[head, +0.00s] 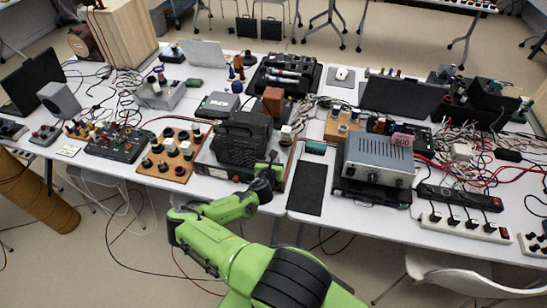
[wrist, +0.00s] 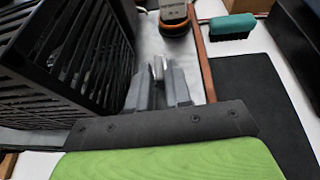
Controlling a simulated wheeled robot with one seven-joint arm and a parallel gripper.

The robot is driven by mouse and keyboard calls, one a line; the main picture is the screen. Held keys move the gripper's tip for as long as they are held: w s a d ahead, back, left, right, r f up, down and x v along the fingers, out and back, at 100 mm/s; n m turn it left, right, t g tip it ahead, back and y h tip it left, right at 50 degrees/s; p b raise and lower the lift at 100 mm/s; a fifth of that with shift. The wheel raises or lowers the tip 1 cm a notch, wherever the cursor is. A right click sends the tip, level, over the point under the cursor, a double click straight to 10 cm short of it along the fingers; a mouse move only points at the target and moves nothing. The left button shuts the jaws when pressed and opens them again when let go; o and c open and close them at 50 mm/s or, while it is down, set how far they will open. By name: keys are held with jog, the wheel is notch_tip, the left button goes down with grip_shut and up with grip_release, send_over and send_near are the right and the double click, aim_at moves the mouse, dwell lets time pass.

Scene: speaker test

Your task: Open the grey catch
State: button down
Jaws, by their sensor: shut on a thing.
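My green arm reaches over the front table edge. My gripper (head: 271,166) is low at the right side of a black slatted case (head: 240,143). In the wrist view, the case (wrist: 70,50) fills the left side, and my gripper's grey fingers (wrist: 160,82) stand close beside it. They are shut on a small light-grey piece, the grey catch (wrist: 158,67), which shows between the fingertips. Most of the catch is hidden by the fingers, and how it sits on the case cannot be told. In the head view my gripper hides it.
A tray with a brown rim (wrist: 203,60) holds the case. To the right lie a green brush (wrist: 228,27) and a black mat (head: 307,187). A grey power supply (head: 379,159) stands further right. A wooden board with knobs (head: 172,152) is left; cables clutter the table.

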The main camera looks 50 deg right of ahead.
dwell(0.4)
jog(key=c, duration=1.2)
grip_release()
jog(key=v, duration=1.5)
jog(key=shift+a, duration=0.3)
jog(key=shift+r, duration=0.1)
